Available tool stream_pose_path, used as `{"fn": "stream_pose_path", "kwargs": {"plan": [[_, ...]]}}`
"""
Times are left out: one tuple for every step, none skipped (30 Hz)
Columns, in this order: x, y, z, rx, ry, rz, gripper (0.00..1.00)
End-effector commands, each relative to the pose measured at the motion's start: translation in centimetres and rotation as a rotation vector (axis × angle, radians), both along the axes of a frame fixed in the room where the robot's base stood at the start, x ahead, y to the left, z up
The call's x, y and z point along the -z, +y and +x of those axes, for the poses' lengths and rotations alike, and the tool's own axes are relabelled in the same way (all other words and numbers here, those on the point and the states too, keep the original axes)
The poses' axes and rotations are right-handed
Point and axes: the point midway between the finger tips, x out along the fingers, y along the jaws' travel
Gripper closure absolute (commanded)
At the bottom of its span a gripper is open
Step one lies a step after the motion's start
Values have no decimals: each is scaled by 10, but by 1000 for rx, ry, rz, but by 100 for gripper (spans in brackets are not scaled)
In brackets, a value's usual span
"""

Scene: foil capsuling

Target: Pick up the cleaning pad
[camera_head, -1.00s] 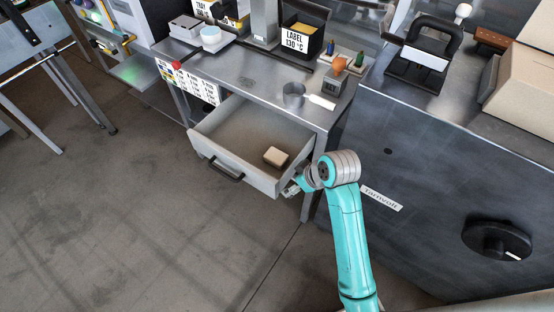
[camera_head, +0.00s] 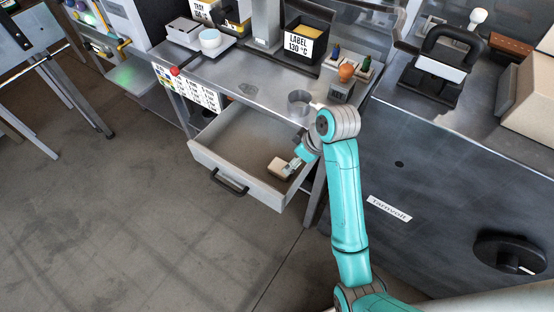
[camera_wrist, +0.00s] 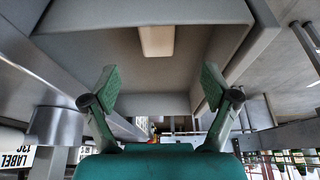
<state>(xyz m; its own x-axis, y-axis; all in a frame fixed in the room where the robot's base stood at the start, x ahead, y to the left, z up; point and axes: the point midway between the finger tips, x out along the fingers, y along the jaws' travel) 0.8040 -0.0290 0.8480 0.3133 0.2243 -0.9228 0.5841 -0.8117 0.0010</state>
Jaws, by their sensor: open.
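The cleaning pad (camera_head: 279,168) is a small beige block lying on the floor of the open drawer (camera_head: 224,149), near its front right corner. In the wrist view the pad (camera_wrist: 157,41) shows ahead of the fingers, at the top middle. My gripper (camera_head: 292,165) is over the right part of the drawer, close beside the pad in the head view. In the wrist view my gripper (camera_wrist: 156,88) has its two green-padded fingers wide apart with nothing between them. The pad lies beyond the fingertips, and I cannot tell the exact gap.
The drawer's front wall with its dark handle (camera_head: 229,182) and its side walls surround the pad. Above is the steel worktop with a metal cup (camera_head: 299,102) and a black label box (camera_head: 305,45). A dark cabinet (camera_head: 420,180) stands to the right. The drawer's left part is empty.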

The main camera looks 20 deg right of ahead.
Motion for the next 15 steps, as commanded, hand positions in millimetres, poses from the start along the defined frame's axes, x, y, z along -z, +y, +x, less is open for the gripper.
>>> {"fn": "stream_pose_path", "kwargs": {"plan": [[-1, 0, 1, -3, 2, 0, 14], [0, 0, 1, -4, 3, 0, 14], [2, 0, 2, -5, 5, -1, 14], [4, 1, 3, -6, 6, 0, 14], [8, 2, 4, -6, 6, 0, 14], [13, 3, 5, -6, 8, 0, 14], [18, 5, 7, -5, 7, 0, 14], [22, 5, 8, -5, 7, 1, 14], [28, 7, 10, -5, 7, -1, 14], [31, 8, 12, -5, 6, 0, 14], [35, 9, 13, -5, 6, 0, 14], [39, 10, 14, -4, 6, -1, 14], [42, 10, 15, -4, 6, -1, 14], [45, 11, 16, -5, 6, 0, 14], [47, 12, 17, -5, 5, -1, 14]]}}
